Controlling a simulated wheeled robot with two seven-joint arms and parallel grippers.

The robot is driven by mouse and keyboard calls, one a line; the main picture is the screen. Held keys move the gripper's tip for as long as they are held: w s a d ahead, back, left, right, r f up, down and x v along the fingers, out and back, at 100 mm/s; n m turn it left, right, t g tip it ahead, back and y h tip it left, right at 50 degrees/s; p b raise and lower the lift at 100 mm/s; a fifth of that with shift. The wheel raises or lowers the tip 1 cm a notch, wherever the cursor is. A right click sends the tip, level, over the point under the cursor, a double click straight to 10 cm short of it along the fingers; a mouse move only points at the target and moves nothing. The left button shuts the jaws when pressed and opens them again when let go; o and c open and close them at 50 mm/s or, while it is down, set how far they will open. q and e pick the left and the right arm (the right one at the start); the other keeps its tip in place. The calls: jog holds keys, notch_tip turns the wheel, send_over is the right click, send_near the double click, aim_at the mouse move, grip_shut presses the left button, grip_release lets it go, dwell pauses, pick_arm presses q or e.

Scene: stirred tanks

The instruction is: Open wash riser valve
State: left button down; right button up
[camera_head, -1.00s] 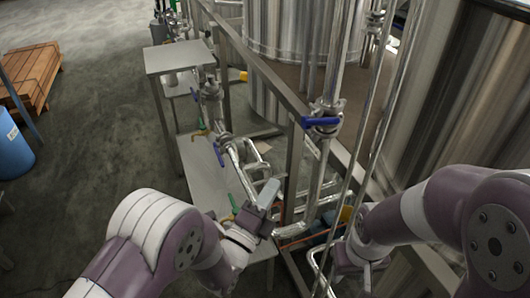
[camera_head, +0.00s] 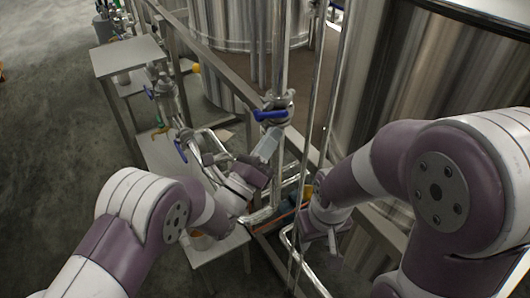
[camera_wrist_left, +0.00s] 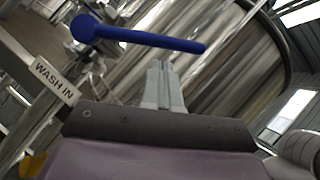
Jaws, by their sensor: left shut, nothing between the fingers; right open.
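A blue-handled valve (camera_head: 271,114) sits on the vertical steel riser pipe in the head view. In the left wrist view its blue lever (camera_wrist_left: 145,39) lies across the upper part of the picture, close beyond the fingertips. A "WASH IN" label (camera_wrist_left: 55,80) is on the metal bar at the left there. My left gripper (camera_head: 268,146) is just below the valve, fingers pointing up towards it. Its fingers (camera_wrist_left: 162,78) are shut and empty, and appear apart from the lever. My right gripper (camera_head: 333,240) is open, low beside the thin vertical pipes.
Other blue-handled valves (camera_head: 180,150) are on the piping to the left. Steel tanks (camera_head: 430,65) stand behind a metal frame rail (camera_head: 225,80). A grey side table (camera_head: 130,56) stands at the upper left. Open floor (camera_head: 50,130) lies at the left.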

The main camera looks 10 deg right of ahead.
pick_arm(q)
jog(key=shift+w+r, duration=0.4)
jog(key=shift+r, duration=0.2)
jog(key=shift+a+r, duration=0.1)
jog(key=shift+w+r+n+y, duration=0.1)
jog(key=shift+r+n+y, duration=0.15)
jog(key=shift+n, duration=0.35)
